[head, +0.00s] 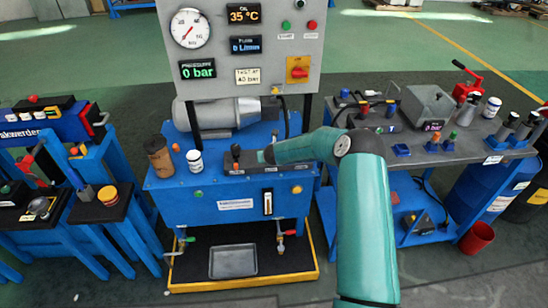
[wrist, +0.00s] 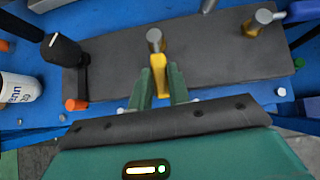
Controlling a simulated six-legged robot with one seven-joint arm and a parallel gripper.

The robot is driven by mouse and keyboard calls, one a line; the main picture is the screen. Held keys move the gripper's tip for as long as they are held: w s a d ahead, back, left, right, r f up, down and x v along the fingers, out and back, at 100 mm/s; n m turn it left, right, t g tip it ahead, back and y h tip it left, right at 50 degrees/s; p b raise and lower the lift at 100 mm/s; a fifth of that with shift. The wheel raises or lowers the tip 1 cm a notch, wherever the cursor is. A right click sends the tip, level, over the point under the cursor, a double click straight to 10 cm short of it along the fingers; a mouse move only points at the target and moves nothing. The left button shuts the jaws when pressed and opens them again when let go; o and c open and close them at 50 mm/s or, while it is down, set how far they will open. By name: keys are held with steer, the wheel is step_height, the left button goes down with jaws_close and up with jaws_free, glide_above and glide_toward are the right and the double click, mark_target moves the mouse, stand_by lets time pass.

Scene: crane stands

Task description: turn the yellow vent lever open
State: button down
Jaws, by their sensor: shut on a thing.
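The yellow vent lever (wrist: 159,76) hangs from a grey round-headed pin (wrist: 154,36) on the dark valve plate (wrist: 110,65). In the wrist view it points toward my gripper (wrist: 160,84), whose two green fingers are shut on it, one on each side. In the head view my gripper (head: 264,157) is at the dark plate on top of the blue bench (head: 170,203), and the lever is hidden there.
A black-knobbed lever (wrist: 62,48) stands at the plate's left. The gauge panel (head: 238,45) rises behind.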

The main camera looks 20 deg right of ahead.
steer(key=shift+a+m+h, duration=0.25)
steer(key=shift+m+h, duration=0.15)
steer(key=c, duration=1.3)
jaws_free()
steer(key=v, duration=1.3)
steer(key=shift+s+r, duration=0.15)
steer(key=shift+r, duration=0.2)
